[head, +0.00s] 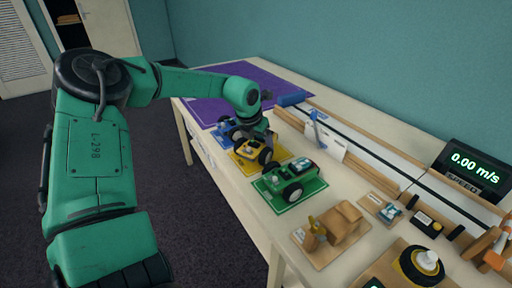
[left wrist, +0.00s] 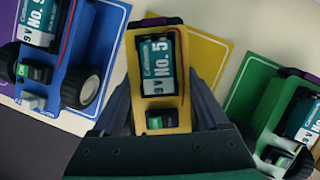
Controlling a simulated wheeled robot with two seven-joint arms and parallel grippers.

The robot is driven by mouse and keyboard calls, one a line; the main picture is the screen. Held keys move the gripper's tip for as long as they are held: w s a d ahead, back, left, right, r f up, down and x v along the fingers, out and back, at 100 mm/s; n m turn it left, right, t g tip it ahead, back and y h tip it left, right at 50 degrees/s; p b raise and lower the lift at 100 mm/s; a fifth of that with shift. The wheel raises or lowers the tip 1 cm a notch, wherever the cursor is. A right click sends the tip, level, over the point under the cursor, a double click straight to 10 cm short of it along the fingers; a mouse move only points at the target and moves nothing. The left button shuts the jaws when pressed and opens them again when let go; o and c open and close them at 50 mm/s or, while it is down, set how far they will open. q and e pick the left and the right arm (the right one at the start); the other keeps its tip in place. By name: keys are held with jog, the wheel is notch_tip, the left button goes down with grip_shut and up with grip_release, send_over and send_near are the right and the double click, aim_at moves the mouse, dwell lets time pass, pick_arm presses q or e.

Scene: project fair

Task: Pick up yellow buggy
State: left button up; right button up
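The yellow buggy (head: 246,152) is at the yellow mat (head: 262,163), between the blue and green buggies. In the left wrist view the yellow buggy (left wrist: 185,72) shows its battery marked No. 5 and a dark switch below it. My left gripper (head: 256,136) is over the buggy from above. In the left wrist view its fingers lie close against both sides of the yellow body and appear shut on it. The fingers hide the buggy's wheels there. I see no clear gap under the buggy. My right gripper is not in view.
The blue buggy (left wrist: 72,52) and the green buggy (head: 291,181) stand close on either side. A purple mat (head: 205,108) lies at the far end. A track with wooden rails (head: 370,160), a speed display (head: 474,172) and wooden parts (head: 330,225) fill the table's right side.

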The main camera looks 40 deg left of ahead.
pick_arm(q)
jog(key=c, duration=0.5)
jog(key=shift+o, duration=0.2)
jog(key=shift+r, duration=0.15)
